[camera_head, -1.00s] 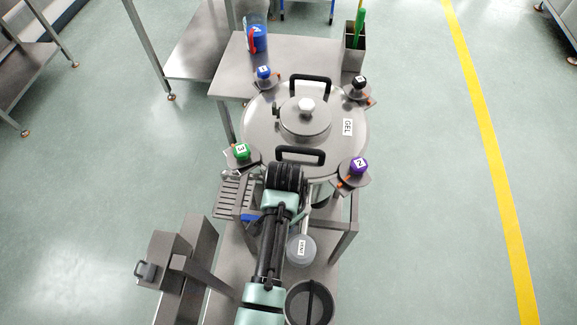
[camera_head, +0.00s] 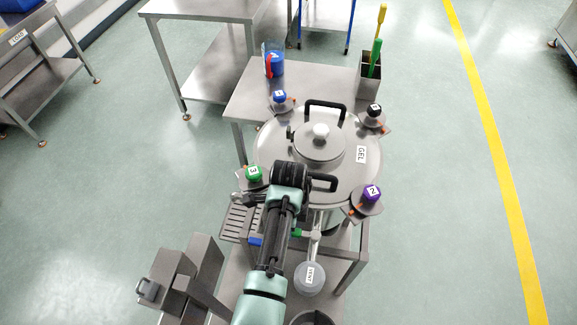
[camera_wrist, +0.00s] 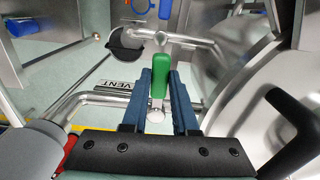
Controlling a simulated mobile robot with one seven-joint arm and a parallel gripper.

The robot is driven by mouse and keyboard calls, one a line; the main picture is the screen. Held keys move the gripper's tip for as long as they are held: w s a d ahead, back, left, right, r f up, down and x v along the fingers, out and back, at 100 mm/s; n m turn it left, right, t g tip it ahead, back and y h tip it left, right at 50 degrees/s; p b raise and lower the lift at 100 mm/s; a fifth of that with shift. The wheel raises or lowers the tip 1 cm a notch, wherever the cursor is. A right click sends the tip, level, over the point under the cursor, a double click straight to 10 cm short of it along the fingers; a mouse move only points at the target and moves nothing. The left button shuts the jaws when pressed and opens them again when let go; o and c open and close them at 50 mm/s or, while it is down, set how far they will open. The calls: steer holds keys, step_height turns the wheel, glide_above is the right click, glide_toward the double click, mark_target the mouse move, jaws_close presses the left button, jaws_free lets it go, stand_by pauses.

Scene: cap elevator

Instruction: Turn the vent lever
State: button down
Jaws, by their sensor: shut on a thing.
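The vent lever (camera_wrist: 159,82) has a green handle and sits on a metal pipe beside a black-and-white VENT label (camera_wrist: 118,85) in the wrist view. My gripper (camera_wrist: 160,76) has its two blue fingers on either side of the green handle and is shut on it. The handle's tip reaches past the fingertips. In the head view my arm hides the fingers; a small bit of green shows just right of the arm. A round grey container (camera_head: 310,278) with a VENT label is below the kettle.
The steel kettle (camera_head: 350,180), labelled GEL, has a lid with black handles and coloured numbered knobs around its rim. It stands close to my arm. In the wrist view its curved wall (camera_wrist: 250,85) and a black handle (camera_wrist: 290,125) are close on the right.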

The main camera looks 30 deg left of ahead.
steer(key=shift+w+a+m, duration=0.1)
steer(key=shift+w+m, duration=0.2)
steer(key=shift+m, duration=0.1)
steer(key=c, duration=0.7)
jaws_free()
steer(key=shift+s, duration=0.1)
step_height(320, 180, up, 13)
steer(key=shift+b, duration=0.55)
